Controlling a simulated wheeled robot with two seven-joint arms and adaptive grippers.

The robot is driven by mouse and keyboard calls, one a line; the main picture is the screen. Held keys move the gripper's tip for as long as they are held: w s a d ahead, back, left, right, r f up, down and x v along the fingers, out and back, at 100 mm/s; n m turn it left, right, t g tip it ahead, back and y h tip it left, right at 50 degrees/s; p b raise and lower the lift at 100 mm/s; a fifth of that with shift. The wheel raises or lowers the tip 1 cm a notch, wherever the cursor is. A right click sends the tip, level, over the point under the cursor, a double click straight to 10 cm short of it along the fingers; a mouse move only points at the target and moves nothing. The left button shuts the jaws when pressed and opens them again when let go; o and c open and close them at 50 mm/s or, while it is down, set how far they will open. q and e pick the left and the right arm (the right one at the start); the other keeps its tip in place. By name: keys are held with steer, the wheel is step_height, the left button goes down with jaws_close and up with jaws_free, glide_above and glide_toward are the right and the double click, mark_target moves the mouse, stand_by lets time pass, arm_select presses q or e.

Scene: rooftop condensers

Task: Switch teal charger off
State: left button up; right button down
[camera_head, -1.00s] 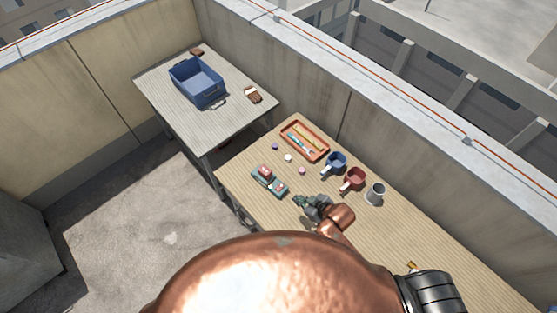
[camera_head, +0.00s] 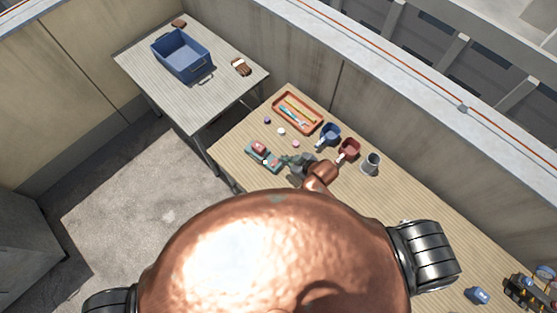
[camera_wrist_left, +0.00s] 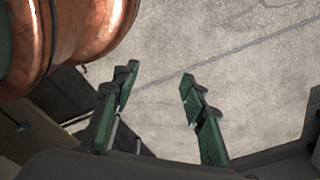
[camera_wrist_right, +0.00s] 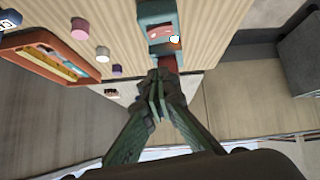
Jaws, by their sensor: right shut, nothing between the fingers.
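The teal charger (camera_head: 271,163) lies on the near wooden table with red blocks on it. It also shows in the right wrist view (camera_wrist_right: 147,12), with a red part and a small round white spot near its near end. My right gripper (camera_head: 287,160) is shut and empty, its fingertips beside the charger's right end. In the right wrist view the closed fingertips (camera_wrist_right: 160,80) overlap the charger's near end and hide part of it; I cannot tell whether they touch. My left gripper (camera_wrist_left: 158,78) is open and empty over the concrete floor, away from the table.
An orange tray (camera_head: 278,104) with pens, small round pieces, a blue mug (camera_head: 330,133), a red mug (camera_head: 349,148) and a grey mug (camera_head: 371,163) stand near the charger. A blue crate (camera_head: 183,67) is on the far table. A wall runs behind both tables.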

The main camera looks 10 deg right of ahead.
mark_target(275, 160)
steer(key=x, duration=0.5)
steer(key=shift+w+a+f, duration=0.15)
steer(key=shift+w+f, duration=0.05)
steer(key=shift+w, duration=0.05)
step_height(275, 160, down, 3)
steer(key=shift+w+f+p, duration=0.1)
steer(key=shift+w+p, duration=0.05)
steer(key=shift+p, duration=0.15)
steer(key=shift+f, duration=0.45)
arm_select(q)
steer(key=shift+s+a+r, duration=0.1)
steer(key=shift+s+r, duration=0.25)
steer(key=shift+s, duration=0.4)
arm_select(e)
steer(key=shift+d+f, duration=0.25)
steer(key=shift+f, duration=0.05)
